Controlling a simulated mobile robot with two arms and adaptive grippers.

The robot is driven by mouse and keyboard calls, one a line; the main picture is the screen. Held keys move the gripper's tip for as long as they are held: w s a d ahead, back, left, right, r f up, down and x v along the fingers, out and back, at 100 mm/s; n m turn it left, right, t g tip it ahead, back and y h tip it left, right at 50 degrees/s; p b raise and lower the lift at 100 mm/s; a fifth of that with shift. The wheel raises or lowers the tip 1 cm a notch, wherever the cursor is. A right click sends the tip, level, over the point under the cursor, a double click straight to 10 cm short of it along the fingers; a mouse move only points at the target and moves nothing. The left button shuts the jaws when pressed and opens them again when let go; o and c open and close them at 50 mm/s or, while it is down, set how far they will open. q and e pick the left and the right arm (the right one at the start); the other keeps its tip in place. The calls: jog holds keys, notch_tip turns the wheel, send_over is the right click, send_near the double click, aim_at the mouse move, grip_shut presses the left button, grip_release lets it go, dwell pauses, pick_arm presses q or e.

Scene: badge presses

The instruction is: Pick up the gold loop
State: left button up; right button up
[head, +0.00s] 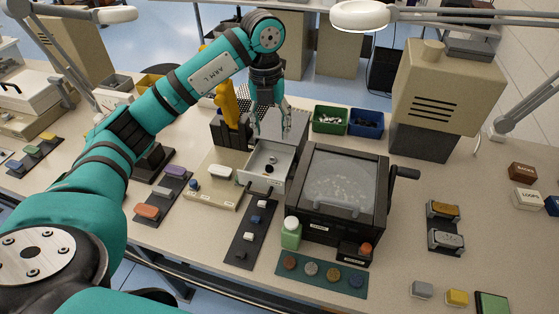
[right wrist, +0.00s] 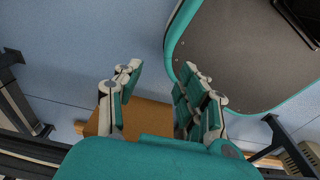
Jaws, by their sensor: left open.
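My left gripper (head: 271,132) is in the head view, pointing down with its fingers apart above an open drawer (head: 250,178) of a grey cabinet. Small items lie in the drawer; they are too small to tell, and I cannot make out a gold loop for certain. My right gripper (right wrist: 163,72) shows in the right wrist view with its fingers apart and nothing visible held between them. It is over the floor, away from the worktop items.
A black press (head: 310,220) with a side crank stands right of the drawer. A green bottle (head: 291,234), a mat with coloured discs (head: 322,284) and a dark strip with small blocks (head: 240,232) are in front. Green (head: 330,119) and blue (head: 366,123) bins stand behind.

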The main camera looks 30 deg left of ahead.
pick_arm(q)
jog(key=a, duration=0.1)
jog(key=p, duration=0.2)
send_near(265, 174)
pick_arm(e)
jog(key=s+r, duration=0.2)
jog(key=s, duration=0.3)
pick_arm(q)
jog(key=f, duration=0.1)
jog(key=f+p, duration=0.1)
jog(key=f, duration=0.1)
jog(key=shift+w+d+y, duration=0.2)
jog(key=shift+d+y, duration=0.1)
jog(key=shift+d, duration=0.1)
jog(key=shift+s+f, duration=0.1)
jog(key=shift+f, duration=0.45)
jog(key=shift+f+p, duration=0.25)
jog(key=shift+p, duration=0.15)
notch_tip(265, 174, down, 4)
jog(key=shift+a+f+p, duration=0.15)
jog(key=shift+f+p, duration=0.1)
jog(key=shift+p, duration=0.7)
jog(key=shift+f, duration=0.1)
jog(key=c, duration=0.8)
pick_arm(e)
jog(key=w+r, duration=0.3)
jog(key=shift+w+d+r, duration=0.1)
jog(key=shift+w+r, duration=0.2)
